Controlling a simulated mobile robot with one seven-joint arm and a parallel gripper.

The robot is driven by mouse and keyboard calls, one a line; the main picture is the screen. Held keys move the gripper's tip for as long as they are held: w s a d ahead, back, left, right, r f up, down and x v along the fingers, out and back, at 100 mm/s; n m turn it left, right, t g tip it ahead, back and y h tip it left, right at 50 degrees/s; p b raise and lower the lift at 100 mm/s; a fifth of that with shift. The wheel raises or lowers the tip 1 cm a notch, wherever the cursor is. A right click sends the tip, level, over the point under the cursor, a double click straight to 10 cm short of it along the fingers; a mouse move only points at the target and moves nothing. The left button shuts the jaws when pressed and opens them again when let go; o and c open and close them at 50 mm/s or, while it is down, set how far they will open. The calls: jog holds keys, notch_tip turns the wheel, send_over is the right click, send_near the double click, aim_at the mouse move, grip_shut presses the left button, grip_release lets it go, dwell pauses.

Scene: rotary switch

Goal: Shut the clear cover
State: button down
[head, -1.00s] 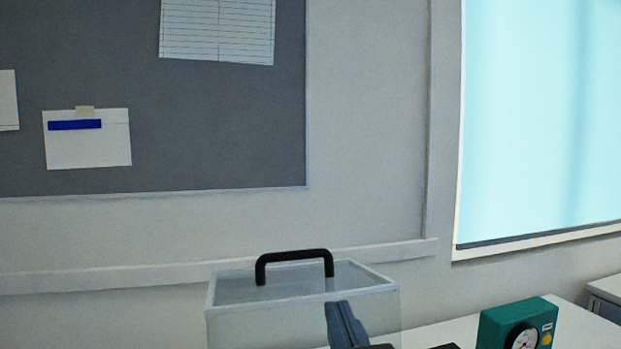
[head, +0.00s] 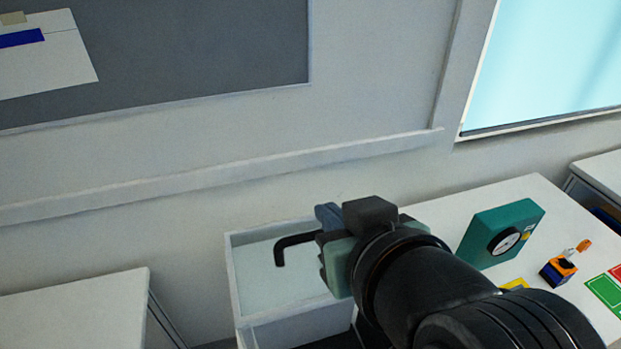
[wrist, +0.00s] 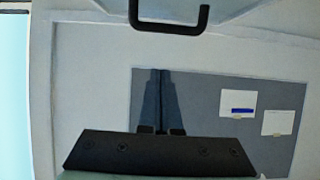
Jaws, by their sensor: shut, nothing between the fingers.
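The clear cover (head: 232,280) has pale edges and a clear panel, and stands at the near left end of the white table in the head view. Its black handle (head: 281,252) is partly hidden behind my gripper. My gripper (head: 328,214) is shut and empty beside the handle and blocks the cover's right part. In the wrist view my gripper's fingers (wrist: 160,98) lie together with nothing between them. The handle (wrist: 168,28) shows at the top of that view, apart from the fingertips. I cannot tell the cover's exact angle.
A teal box with a round dial (head: 502,236) stands on the white table (head: 455,212) to the right. A white cabinet (head: 75,305) stands left. The wall is behind.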

jog(key=p+x, duration=0.2)
jog(key=x, duration=0.7)
jog(key=shift+a+f, duration=0.1)
jog(key=s, duration=0.1)
jog(key=s+d+f+p, duration=0.1)
jog(key=s, duration=0.1)
jog(key=shift+s+d+f+p, duration=0.15)
jog(key=shift+s+f+p, duration=0.1)
jog(key=shift+s+p, duration=0.1)
